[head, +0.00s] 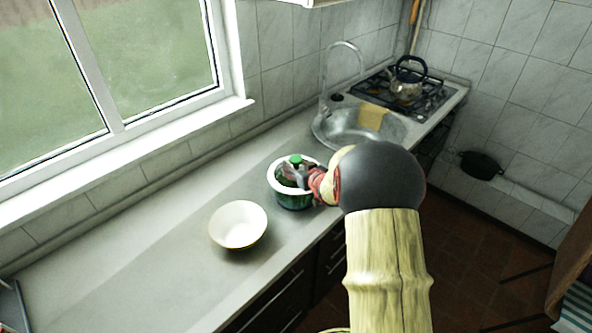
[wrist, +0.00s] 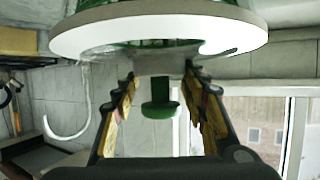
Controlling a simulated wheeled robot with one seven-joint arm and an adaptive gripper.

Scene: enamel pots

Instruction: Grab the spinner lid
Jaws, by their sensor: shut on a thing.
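The salad spinner (head: 294,200) stands on the counter, with a green body and a white rim. Its lid (wrist: 160,26) shows in the wrist view as a wide white ring, with a green knob (wrist: 160,109) on a stem; the knob also shows in the head view (head: 295,159). My gripper (head: 300,177) is at the spinner's top. In the wrist view, my gripper (wrist: 160,72) has its fingers on both sides of the knob, with the tips closed in on the lid's greyish middle part. The exact contact is partly hidden.
A white bowl (head: 238,225) stands on the counter close to the spinner, at its lower left. The sink (head: 345,133) with a tap and a yellow cloth (head: 372,116) is behind. A kettle (head: 407,84) sits on the stove.

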